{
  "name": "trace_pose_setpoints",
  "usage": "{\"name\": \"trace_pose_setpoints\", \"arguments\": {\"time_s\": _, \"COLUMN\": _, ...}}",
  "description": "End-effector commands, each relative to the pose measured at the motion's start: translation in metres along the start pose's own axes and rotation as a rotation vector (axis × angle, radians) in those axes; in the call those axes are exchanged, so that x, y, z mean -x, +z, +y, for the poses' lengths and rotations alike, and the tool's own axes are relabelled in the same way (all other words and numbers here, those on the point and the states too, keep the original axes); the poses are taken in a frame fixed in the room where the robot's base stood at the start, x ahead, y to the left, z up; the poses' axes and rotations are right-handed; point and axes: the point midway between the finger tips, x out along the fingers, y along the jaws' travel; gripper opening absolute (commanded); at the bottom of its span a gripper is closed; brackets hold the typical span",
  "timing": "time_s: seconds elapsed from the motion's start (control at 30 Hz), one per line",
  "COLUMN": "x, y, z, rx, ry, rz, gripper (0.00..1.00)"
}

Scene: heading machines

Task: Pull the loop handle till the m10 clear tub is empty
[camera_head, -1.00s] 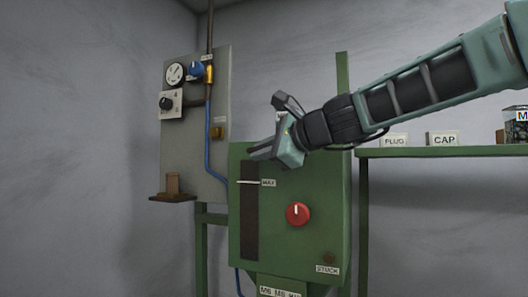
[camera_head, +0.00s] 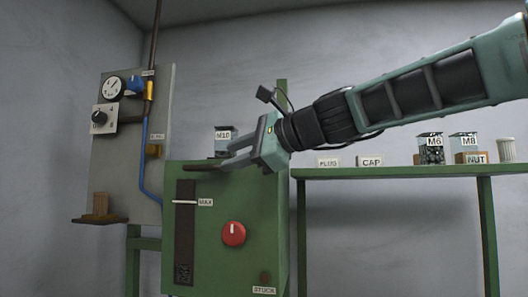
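The M10 tub (camera_head: 222,146), clear with a white label, stands behind the top of the green machine (camera_head: 212,262); my gripper partly covers it. My gripper (camera_head: 208,159) points left across the machine's top edge, with its two fingers apart and nothing visible between them. The fingers overlap the tub's lower part in the picture; I cannot tell whether they touch anything. I cannot make out a loop handle. The tub's contents are too small and too covered to tell.
The machine's front has a dark slot (camera_head: 184,230) with a MAX mark, and a red knob (camera_head: 233,234). A grey panel (camera_head: 125,170) with gauge and valves stands left. A green shelf (camera_head: 400,172) at right holds M6 (camera_head: 430,148) and M8 (camera_head: 463,142) tubs and a ribbed cup (camera_head: 503,150).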

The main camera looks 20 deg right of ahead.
Motion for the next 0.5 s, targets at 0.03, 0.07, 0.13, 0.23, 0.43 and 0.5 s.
{"name": "trace_pose_setpoints", "arguments": {"time_s": 0.03, "x": 0.013, "y": -0.001, "z": 0.002, "rx": 0.003, "ry": -0.004, "rz": 0.000, "gripper": 0.34}}
{"name": "trace_pose_setpoints", "arguments": {"time_s": 0.07, "x": 0.011, "y": -0.002, "z": 0.006, "rx": 0.003, "ry": -0.001, "rz": -0.004, "gripper": 0.34}}
{"name": "trace_pose_setpoints", "arguments": {"time_s": 0.13, "x": 0.014, "y": -0.002, "z": 0.007, "rx": 0.005, "ry": 0.001, "rz": -0.011, "gripper": 0.34}}
{"name": "trace_pose_setpoints", "arguments": {"time_s": 0.23, "x": 0.021, "y": -0.001, "z": 0.006, "rx": 0.005, "ry": 0.001, "rz": -0.012, "gripper": 0.34}}
{"name": "trace_pose_setpoints", "arguments": {"time_s": 0.43, "x": 0.036, "y": -0.003, "z": 0.007, "rx": 0.003, "ry": -0.001, "rz": -0.004, "gripper": 0.34}}
{"name": "trace_pose_setpoints", "arguments": {"time_s": 0.5, "x": 0.043, "y": -0.004, "z": 0.005, "rx": 0.002, "ry": -0.004, "rz": -0.003, "gripper": 0.34}}
